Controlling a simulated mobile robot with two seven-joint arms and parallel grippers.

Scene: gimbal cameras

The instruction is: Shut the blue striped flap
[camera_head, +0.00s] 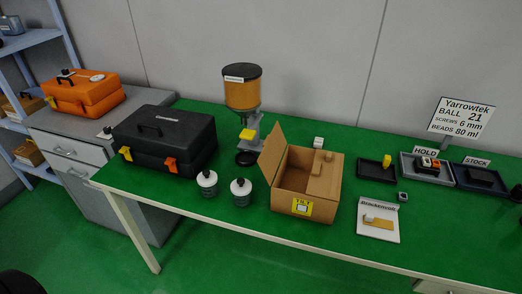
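An open cardboard box (320,208) stands on the green table, with a yellow label (302,207) on its front. One plain brown flap (273,152) stands raised on the box's left side. Brown cardboard also shows at the right part of the opening (324,184); I cannot tell whether it is a folded flap or the inside wall. No blue stripes show on any flap from here. Neither of my grippers can be made out in the view.
Two white-capped bottles (207,183) (241,192) stand left of the box. A dispenser (242,92) and black toolbox (163,140) are behind and left. To the right are a white card (378,232), trays (377,178) and a sign (462,117). An orange case (82,91) sits far left.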

